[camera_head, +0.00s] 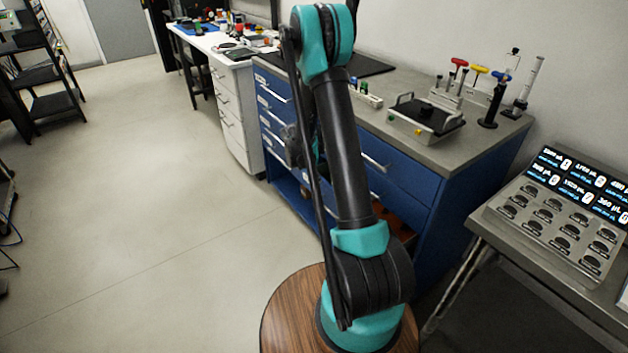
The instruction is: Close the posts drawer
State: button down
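The blue drawer cabinet (440,207) stands under the grey bench top behind my arm. Its left column has several blue drawers (272,103) with pale handles and small labels too small to read. A wider blue drawer (400,185) with a pale handle is on the right, partly behind my arm. I cannot tell which one is the posts drawer or how far any stands out. My gripper (293,148) seems to be the dark part beside the arm, in front of the left drawers. My arm mostly hides it, and its fingers cannot be made out.
A grey device with a handle (425,118) and several coloured-handled tools stand on the bench top. A white drawer unit (232,110) stands left of the cabinet. A side table with a button panel (560,215) is at right. Open floor (150,220) lies at left.

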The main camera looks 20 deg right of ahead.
jog(key=w+d, duration=0.2)
jog(key=d, duration=0.4)
jog(key=shift+w, duration=0.15)
jog(key=shift+d, duration=0.1)
